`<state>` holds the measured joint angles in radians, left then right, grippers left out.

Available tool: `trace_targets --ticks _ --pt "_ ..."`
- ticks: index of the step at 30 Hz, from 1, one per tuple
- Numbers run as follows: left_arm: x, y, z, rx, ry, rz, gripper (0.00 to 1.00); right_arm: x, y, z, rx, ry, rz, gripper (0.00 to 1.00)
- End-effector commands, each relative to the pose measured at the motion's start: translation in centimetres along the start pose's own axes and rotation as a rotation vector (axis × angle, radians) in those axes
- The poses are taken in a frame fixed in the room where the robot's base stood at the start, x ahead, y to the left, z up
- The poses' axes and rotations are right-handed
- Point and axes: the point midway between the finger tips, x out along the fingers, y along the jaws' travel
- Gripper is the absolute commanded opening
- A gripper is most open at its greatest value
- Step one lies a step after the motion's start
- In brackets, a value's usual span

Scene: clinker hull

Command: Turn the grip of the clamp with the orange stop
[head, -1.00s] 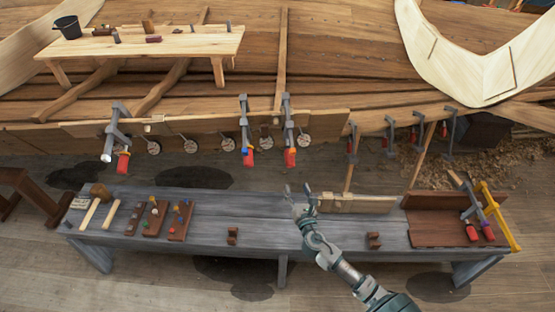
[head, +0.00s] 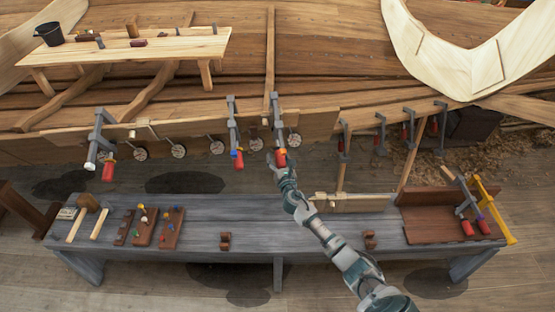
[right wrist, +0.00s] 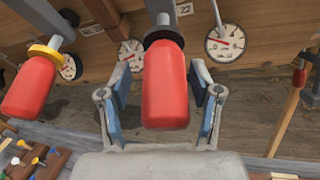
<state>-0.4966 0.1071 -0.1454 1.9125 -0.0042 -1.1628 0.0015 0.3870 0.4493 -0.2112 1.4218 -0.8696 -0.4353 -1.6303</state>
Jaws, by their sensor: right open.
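The clamp (head: 277,112) hangs at the plank's lower edge, with an orange patch just above its red grip (head: 281,160). My right gripper (head: 282,168) is at this grip. In the right wrist view the red grip (right wrist: 165,88) hangs between my open right fingers (right wrist: 160,100), with gaps to the blue pads on both sides. A dark collar tops the grip there; I see no orange on it in that view. A neighbouring clamp (head: 232,120) has a red grip; in the wrist view the grip at left (right wrist: 32,85) has a yellow-orange ring. My left gripper is out of view.
Another clamp (head: 98,140) hangs further left, and several more hang at right. Round dials (right wrist: 225,43) line the plank behind the grip. The grey bench (head: 205,215) below carries mallets, peg boards and loose clamps (head: 472,215).

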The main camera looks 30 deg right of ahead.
Motion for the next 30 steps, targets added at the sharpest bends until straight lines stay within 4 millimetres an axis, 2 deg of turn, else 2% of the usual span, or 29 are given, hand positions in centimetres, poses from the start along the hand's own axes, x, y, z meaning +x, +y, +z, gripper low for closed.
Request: trace_targets --ticks 5,12,30 --pt "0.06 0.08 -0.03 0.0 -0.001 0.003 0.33 -0.02 -0.01 0.03 -0.001 0.0 -0.001 0.64" --pt "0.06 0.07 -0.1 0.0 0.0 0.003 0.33 -0.1 0.24 0.14 -0.005 -0.002 -0.002 0.04" --pt "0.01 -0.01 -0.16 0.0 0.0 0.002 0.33 -0.17 0.47 0.33 0.009 -0.005 0.01 0.02"
